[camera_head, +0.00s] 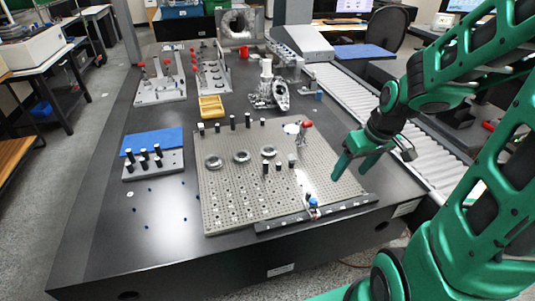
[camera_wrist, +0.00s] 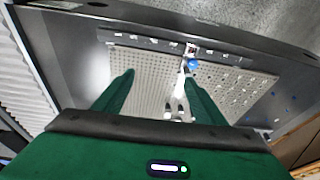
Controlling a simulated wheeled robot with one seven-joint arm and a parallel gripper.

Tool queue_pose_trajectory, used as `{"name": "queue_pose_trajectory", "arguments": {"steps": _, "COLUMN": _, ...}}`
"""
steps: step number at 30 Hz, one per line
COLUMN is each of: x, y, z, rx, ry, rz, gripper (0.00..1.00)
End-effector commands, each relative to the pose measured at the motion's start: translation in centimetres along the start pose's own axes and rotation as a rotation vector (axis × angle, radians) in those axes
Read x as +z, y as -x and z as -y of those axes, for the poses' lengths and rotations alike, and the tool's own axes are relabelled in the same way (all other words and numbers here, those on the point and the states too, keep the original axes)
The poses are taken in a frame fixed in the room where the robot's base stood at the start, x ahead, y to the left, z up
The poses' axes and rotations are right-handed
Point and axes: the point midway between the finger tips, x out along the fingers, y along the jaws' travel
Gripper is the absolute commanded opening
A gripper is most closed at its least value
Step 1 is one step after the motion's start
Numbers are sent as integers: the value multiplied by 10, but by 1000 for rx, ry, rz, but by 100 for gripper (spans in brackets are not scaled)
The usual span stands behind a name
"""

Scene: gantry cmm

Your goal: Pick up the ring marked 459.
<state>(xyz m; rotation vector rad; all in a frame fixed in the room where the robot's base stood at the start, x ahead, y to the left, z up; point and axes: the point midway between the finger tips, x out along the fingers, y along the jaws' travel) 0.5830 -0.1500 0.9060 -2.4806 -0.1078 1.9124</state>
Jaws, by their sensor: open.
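Three dark metal rings lie in a slanting row on the grey perforated plate in the head view: a left ring (camera_head: 213,162), a middle ring (camera_head: 241,156) and a right ring (camera_head: 268,151). Any markings are too small to read, so I cannot tell which is 459. My green gripper (camera_head: 352,171) is open and empty, above the right edge of the plate and well to the right of the rings. In the wrist view its two fingers (camera_wrist: 157,80) stand apart over the plate, and no ring can be made out there.
The perforated plate (camera_head: 222,207) carries black posts and a red-topped fixture (camera_head: 306,126). A blue-capped piece (camera_head: 313,202) stands by the front rail; it also shows in the wrist view (camera_wrist: 193,64). A yellow tray (camera_head: 211,107) and blue mat (camera_head: 152,141) lie beyond. The table's front left is mostly clear.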

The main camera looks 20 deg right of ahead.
Motion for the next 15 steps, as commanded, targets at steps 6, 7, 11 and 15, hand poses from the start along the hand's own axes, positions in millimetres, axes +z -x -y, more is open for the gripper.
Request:
{"name": "queue_pose_trajectory", "arguments": {"steps": 6, "x": -66, "y": -64, "z": 34, "rx": -113, "ry": 229, "rz": -177, "gripper": 65}}
{"name": "queue_pose_trajectory", "arguments": {"steps": 7, "x": -74, "y": -71, "z": 40, "rx": -128, "ry": 254, "rz": -205, "gripper": 65}}
{"name": "queue_pose_trajectory", "arguments": {"steps": 11, "x": -109, "y": -100, "z": 62, "rx": -182, "ry": 336, "rz": -340, "gripper": 65}}
{"name": "queue_pose_trajectory", "arguments": {"steps": 15, "x": -142, "y": -124, "z": 81, "rx": -221, "ry": 376, "rz": -492, "gripper": 65}}
